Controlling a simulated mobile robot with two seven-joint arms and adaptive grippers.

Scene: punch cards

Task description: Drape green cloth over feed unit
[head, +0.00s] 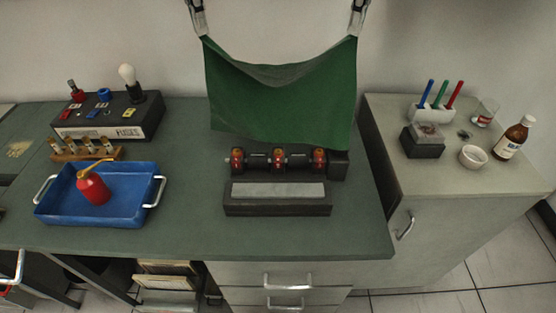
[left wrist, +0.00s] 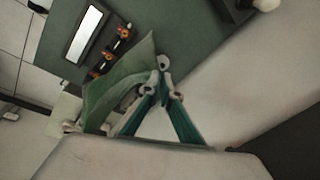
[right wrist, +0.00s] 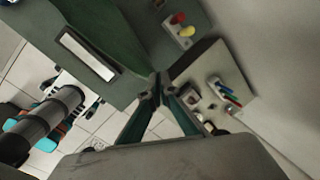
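The green cloth (head: 282,105) hangs by its two upper corners, sagging between my grippers, in the head view. My left gripper (head: 202,34) is shut on its upper left corner, and my right gripper (head: 357,34) is shut on its upper right corner. The feed unit (head: 277,208), a dark base with a pale strip and orange-red rollers, stands on the bench below. The cloth's lower edge hangs at the back of the rollers and hides what lies behind; I cannot tell whether it touches. In the left wrist view the cloth (left wrist: 122,85) runs from the fingertips.
A blue tray (head: 140,216) with a red oil can (head: 92,187) stands left on the bench (head: 200,243). Behind it are a wooden rack (head: 88,154) and a fuse box (head: 110,120). A side cabinet (head: 420,178) at right holds a pen holder, bowl and brown bottle (head: 512,138).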

